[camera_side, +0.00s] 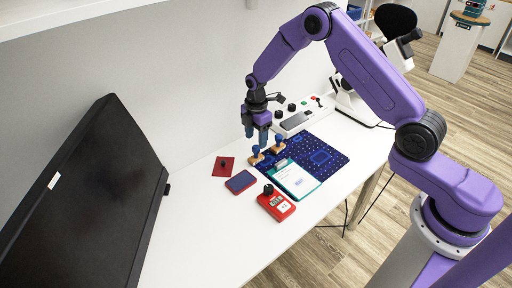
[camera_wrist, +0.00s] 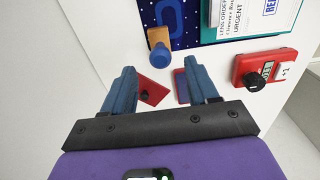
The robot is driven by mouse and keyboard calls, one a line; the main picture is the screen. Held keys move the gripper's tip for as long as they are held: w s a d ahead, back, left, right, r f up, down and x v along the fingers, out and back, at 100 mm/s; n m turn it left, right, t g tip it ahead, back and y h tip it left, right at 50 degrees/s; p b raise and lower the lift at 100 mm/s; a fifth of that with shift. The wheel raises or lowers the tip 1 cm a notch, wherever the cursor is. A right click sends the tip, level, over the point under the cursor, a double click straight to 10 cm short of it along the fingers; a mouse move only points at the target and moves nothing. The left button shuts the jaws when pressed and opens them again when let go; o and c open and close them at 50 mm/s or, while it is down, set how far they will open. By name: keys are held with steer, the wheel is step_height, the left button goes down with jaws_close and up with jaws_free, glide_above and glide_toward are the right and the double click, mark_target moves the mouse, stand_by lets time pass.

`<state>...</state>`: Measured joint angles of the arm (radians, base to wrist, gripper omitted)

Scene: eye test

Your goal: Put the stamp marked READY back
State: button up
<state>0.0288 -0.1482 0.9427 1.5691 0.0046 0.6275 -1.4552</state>
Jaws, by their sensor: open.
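Two stamps with wooden bases and blue knobs show in the side view, one (camera_side: 256,158) near the mat's left corner and one (camera_side: 280,147) further right. The wrist view shows one stamp (camera_wrist: 160,52) on the mat's edge, ahead of the fingertips. I cannot read a READY marking on either stamp. My gripper (camera_side: 257,138) is just above the left stamp in the side view. In the wrist view my gripper (camera_wrist: 163,78) is open, with nothing between its fingers. A paper on a teal clipboard (camera_side: 295,179) bears a partly cut-off blue print starting "REA" (camera_wrist: 270,7).
A blue ink pad in a red case (camera_side: 240,182), a red square with a dark knob (camera_side: 222,170) and a red counter (camera_side: 276,204) lie in front. A white control panel (camera_side: 303,120) and a microscope stand behind. A black monitor (camera_side: 90,200) fills the left.

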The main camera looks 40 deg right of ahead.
mark_target(256, 147)
steer(key=shift+r, duration=2)
steer(key=shift+s+a+r, duration=0.1)
steer(key=shift+r, duration=0.05)
steer(key=s+a+r+m, duration=0.1)
steer(key=s+a+r, duration=0.3)
steer(key=s+r, duration=0.3)
steer(key=s+a+r+m, duration=0.1)
steer(key=s+a+r, duration=0.3)
steer(key=s, duration=0.5)
steer(key=s+d+r+m, duration=0.1)
steer(key=s+d, duration=0.1)
steer(key=s, duration=0.6)
steer(key=s+d+r+m, duration=0.1)
steer(key=s+d+r, duration=0.1)
steer(key=s, duration=0.5)
steer(key=s+d+r+m, duration=0.1)
steer(key=s+d+r, duration=0.1)
steer(key=s, duration=0.6)
steer(key=shift+s+d, duration=0.35)
steer(key=shift+d, duration=0.5)
